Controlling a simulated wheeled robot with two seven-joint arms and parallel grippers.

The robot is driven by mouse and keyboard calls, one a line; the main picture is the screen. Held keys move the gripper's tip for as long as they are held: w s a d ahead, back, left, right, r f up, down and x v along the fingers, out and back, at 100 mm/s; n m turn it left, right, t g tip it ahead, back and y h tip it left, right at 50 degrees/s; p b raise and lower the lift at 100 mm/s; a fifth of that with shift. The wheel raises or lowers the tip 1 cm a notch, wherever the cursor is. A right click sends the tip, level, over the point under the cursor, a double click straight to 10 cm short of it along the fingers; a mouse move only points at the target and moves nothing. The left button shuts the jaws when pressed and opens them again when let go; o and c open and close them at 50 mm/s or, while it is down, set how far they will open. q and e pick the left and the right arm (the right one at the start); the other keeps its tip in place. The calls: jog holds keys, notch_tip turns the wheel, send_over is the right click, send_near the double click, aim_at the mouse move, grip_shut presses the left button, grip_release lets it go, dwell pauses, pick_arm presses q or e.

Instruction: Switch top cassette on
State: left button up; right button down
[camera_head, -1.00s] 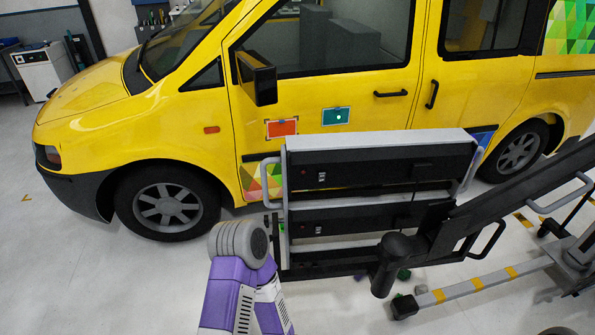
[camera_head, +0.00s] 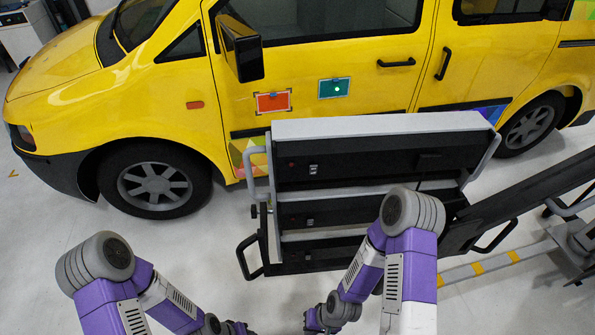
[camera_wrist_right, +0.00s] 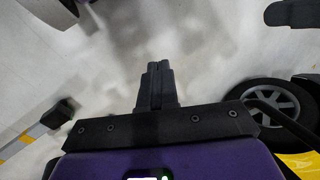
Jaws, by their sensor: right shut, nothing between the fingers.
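The top cassette (camera_head: 375,167) is a black panel under a light grey cover, in a rack in front of the yellow van. A small switch (camera_head: 313,169) and a dim red light sit at its left end; I cannot tell the switch's position. My right gripper (camera_wrist_right: 158,68) is shut and empty, pointing over bare floor in the right wrist view. In the head view my right arm reaches down in front of the rack's lower right, with its hand near the bottom edge, apart from the cassette. My left arm is at the lower left; its gripper's fingers do not show.
A second cassette (camera_head: 335,212) with its own switch sits just below. Grey handles stick out at the rack's sides. The yellow van (camera_head: 300,65) stands close behind, with an orange and a teal panel on its door. Floor left of the rack is clear.

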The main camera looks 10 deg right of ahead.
jog(key=shift+s, duration=0.1)
jog(key=w+d+r+m+t+h+p, duration=0.1)
jog(key=w+d+r+t+h+p, duration=0.35)
jog(key=w+r, duration=0.2)
jog(key=w+d+r+m+t+h+p, duration=0.1)
jog(key=w+d+r+t+h+p, duration=0.3)
jog(key=r, duration=0.3)
jog(key=w+a+r+n+t+y+p, duration=0.1)
jog(key=w+a+r+t, duration=0.1)
jog(key=r+t, duration=0.3)
jog(key=w+a+r+n+t+y+p, duration=0.1)
jog(key=r+t, duration=0.4)
jog(key=r, duration=0.9)
jog(key=shift+w+a+n+t+p, duration=0.35)
jog(key=shift+w+a+n+p, duration=0.35)
jog(key=shift+w+n, duration=0.1)
jog(key=shift+f+y, duration=0.1)
jog(key=shift+y, duration=0.15)
